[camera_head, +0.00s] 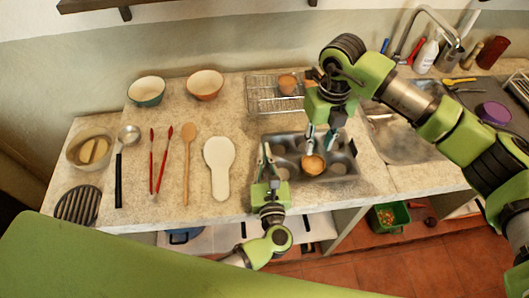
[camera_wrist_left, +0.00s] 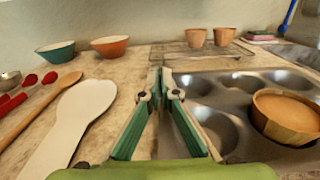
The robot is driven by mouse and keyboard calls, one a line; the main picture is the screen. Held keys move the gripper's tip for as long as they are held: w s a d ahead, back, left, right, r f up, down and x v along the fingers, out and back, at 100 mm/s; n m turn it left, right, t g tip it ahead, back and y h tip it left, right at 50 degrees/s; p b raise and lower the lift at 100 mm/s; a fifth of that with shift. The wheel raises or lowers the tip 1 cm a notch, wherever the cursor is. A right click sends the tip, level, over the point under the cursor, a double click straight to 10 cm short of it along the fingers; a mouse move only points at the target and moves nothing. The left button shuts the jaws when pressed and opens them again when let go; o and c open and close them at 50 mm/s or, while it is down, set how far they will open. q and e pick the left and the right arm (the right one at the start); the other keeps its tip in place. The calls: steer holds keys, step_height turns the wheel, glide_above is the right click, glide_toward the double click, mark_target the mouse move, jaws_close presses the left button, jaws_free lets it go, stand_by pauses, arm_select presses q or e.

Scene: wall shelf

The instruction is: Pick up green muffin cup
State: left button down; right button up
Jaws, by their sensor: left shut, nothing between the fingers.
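I see no clearly green muffin cup. A tan-orange muffin cup (camera_head: 313,164) sits at the grey muffin tin (camera_head: 343,171); it also shows at the right of the left wrist view (camera_wrist_left: 287,117). My left gripper (camera_head: 266,148) is shut and empty at the tin's left edge, beside the white spoon rest; its fingers meet in the left wrist view (camera_wrist_left: 160,78). My right gripper (camera_head: 320,147) has its fingers apart above the tin, appearing just behind the tan-orange cup in the head view. Its arm hides part of the counter behind.
A wire rack (camera_head: 262,94) behind the tin bears two brownish cups (camera_wrist_left: 196,37). The white spoon rest (camera_head: 219,165), a wooden spoon (camera_head: 188,165) and red utensils (camera_head: 158,160) lie left. Two bowls (camera_head: 205,85) stand behind; the sink (camera_head: 405,142) is right.

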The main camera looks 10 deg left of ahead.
steer(key=o, duration=0.8)
steer(key=shift+a, duration=0.1)
steer(key=shift+c, duration=0.2)
steer(key=o, duration=0.4)
steer(key=s+a+y, duration=0.1)
steer(key=s+a+f+g+y, duration=0.1)
steer(key=s+a, duration=0.1)
steer(key=s+a+f+y, duration=0.1)
steer(key=a, duration=0.1)
steer(key=shift+s+a+y, duration=0.15)
steer(key=shift+y, duration=0.15)
steer(key=shift+c, duration=0.2)
steer(key=s+a+r+m+g+y, duration=0.1)
steer(key=s+a+m+g+y, duration=0.1)
steer(key=s+a+y, duration=0.25)
step_height(320, 180, up, 7)
steer(key=w+a+m+t+y, duration=0.1)
steer(key=m+t+y, duration=0.1)
steer(key=m+y, duration=0.65)
steer(key=m+t+h, duration=0.5)
steer(key=m+t, duration=0.9)
steer(key=m, duration=0.9)
glide_toward(313, 163)
steer(key=shift+t, duration=0.3)
steer(key=x, duration=1)
steer(key=shift+f, duration=0.3)
